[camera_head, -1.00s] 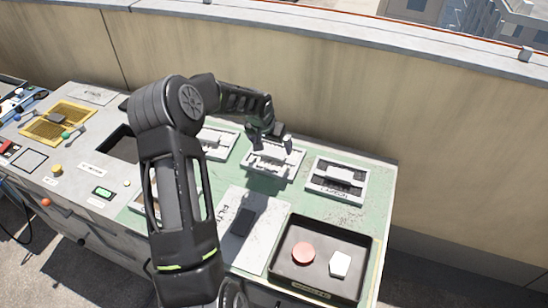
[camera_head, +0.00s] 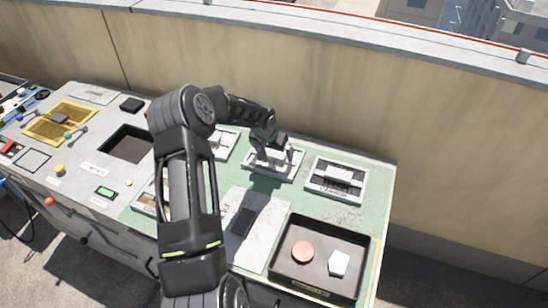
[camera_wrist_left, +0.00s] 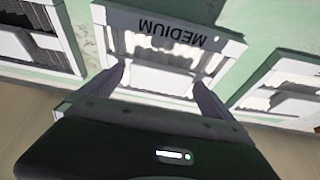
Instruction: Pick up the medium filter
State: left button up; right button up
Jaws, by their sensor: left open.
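The medium filter (camera_head: 262,171) is a white frame with pale pleats and a raised white bar across it. It lies in the middle of a row of three on the green mat. In the left wrist view its frame is marked "MEDIUM" (camera_wrist_left: 172,31), upside down. My left gripper (camera_head: 270,152) is right over it, pointing down. In the left wrist view my open fingers (camera_wrist_left: 158,84) stand on either side of the white bar, with a gap at each end. Whether the fingertips touch the filter cannot be told. My right gripper is not in view.
Similar filters lie close on both sides, a darker one at the right (camera_head: 338,188) and one at the left (camera_head: 222,142). A black tray (camera_head: 287,274) with a red disc (camera_head: 303,252) and white piece (camera_head: 340,263) stands in front. A wall (camera_head: 450,160) rises behind.

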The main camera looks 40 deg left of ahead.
aim_at(273, 153)
pick_arm(q)
jog(key=shift+c, duration=0.6)
jog(key=c, duration=1.4)
jog(key=shift+r, duration=0.15)
jog(key=shift+c, duration=0.2)
notch_tip(273, 153, up, 10)
jog(key=b, duration=0.2)
jog(key=s+d+r+m, duration=0.1)
jog(key=s+d+r, duration=0.2)
jog(key=d, duration=1.2)
jog(key=s+d+r+m+h, duration=0.1)
jog(key=d+r, duration=0.4)
jog(key=d, duration=1)
jog(key=shift+s+d+r+m, duration=0.25)
jog(key=shift+s+r+m, duration=0.15)
jog(key=shift+s+m, duration=0.45)
